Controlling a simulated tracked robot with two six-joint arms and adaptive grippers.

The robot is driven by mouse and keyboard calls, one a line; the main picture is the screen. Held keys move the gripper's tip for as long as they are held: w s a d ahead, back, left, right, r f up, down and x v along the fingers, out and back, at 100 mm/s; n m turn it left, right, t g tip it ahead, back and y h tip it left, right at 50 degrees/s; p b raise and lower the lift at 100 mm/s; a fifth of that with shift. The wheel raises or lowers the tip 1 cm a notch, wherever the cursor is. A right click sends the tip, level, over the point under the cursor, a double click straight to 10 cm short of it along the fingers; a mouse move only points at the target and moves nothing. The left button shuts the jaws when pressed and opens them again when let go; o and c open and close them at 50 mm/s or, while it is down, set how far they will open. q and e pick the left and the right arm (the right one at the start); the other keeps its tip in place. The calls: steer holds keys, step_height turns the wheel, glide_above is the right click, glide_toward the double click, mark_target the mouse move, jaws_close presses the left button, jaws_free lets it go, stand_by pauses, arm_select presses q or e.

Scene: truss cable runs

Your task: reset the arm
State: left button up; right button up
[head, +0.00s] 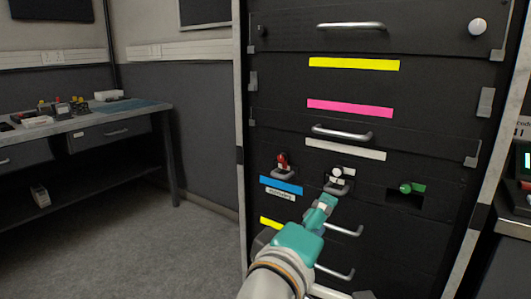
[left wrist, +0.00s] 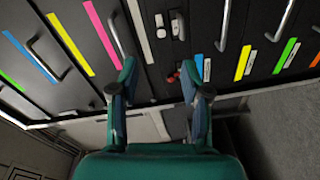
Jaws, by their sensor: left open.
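My left arm comes up from the bottom middle of the head view, with its teal left gripper (head: 326,202) in front of the dark drawer cabinet (head: 440,130). The gripper shows just below a white-and-black fitting (head: 338,178) on the cabinet front. In the left wrist view the two fingers of the left gripper (left wrist: 158,80) stand apart with nothing held between them. A red fitting (left wrist: 173,77) shows beyond the gap, near the right fingertip. It also shows in the head view (head: 283,164). My right gripper is in neither view.
A green fitting (head: 412,188) sits to the right on the cabinet. Metal drawer handles (head: 342,133) stick out of its front. A workbench (head: 90,122) with small items stands at the left. The floor (head: 130,245) between bench and cabinet is clear.

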arm_select(q)
steer(key=w+a+f+n+g+y+p, duration=0.2)
steer(key=w+a+f+y+p, duration=0.25)
steer(key=w+a+p, duration=0.7)
steer(key=s+a+f+m+g+y+p, duration=0.1)
steer(key=s+a+f+g+y+p, duration=0.25)
steer(key=a+f+p, duration=0.8)
steer(key=s+a+f+m+g+h+p, duration=0.1)
steer(key=s+f+m+g+p, duration=0.35)
steer(key=s+p, duration=0.85)
steer(key=s+d+f+m+g+h, duration=0.1)
steer(key=s+d+m+g, duration=0.1)
steer(key=s, duration=0.4)
steer(key=s+d+f+m+g+h, duration=0.1)
steer(key=s+d+g, duration=0.1)
steer(key=s, duration=0.3)
steer(key=shift+s+f+m+g+h, duration=0.15)
steer(key=shift+s+m+g+h, duration=0.15)
steer(key=shift+s+m, duration=0.1)
steer(key=shift+a, duration=0.1)
steer(key=shift+c, duration=0.5)
steer(key=shift+a, duration=0.1)
